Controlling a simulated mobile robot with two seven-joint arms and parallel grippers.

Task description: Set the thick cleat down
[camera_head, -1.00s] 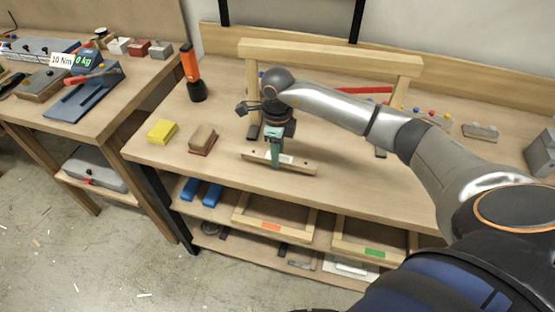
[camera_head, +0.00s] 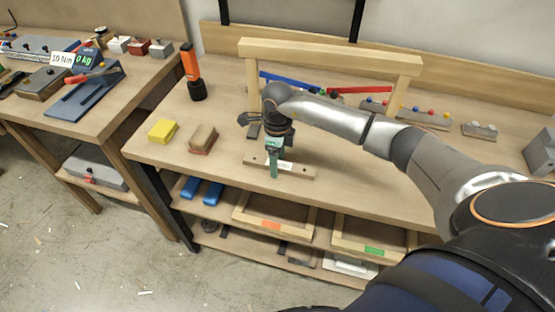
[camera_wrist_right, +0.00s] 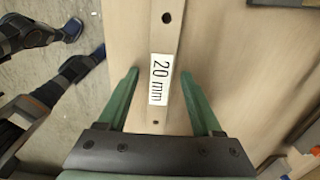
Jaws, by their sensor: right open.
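The thick cleat (camera_head: 301,171) is a pale wooden strip with a hole near each end and a white "20 mm" label. It lies flat on the workbench near the front edge, and it also shows in the right wrist view (camera_wrist_right: 165,38). My right gripper (camera_head: 274,170) is over the middle of the cleat. In the right wrist view its green fingers (camera_wrist_right: 160,75) are apart, one on each side of the strip, with gaps between. My left gripper is in neither view.
A wooden frame (camera_head: 330,53) stands behind the gripper. A yellow block (camera_head: 162,131) and a brown block (camera_head: 202,139) lie to the left, near an orange-and-black tool (camera_head: 191,68). The bench top (camera_head: 350,185) right of the cleat is clear.

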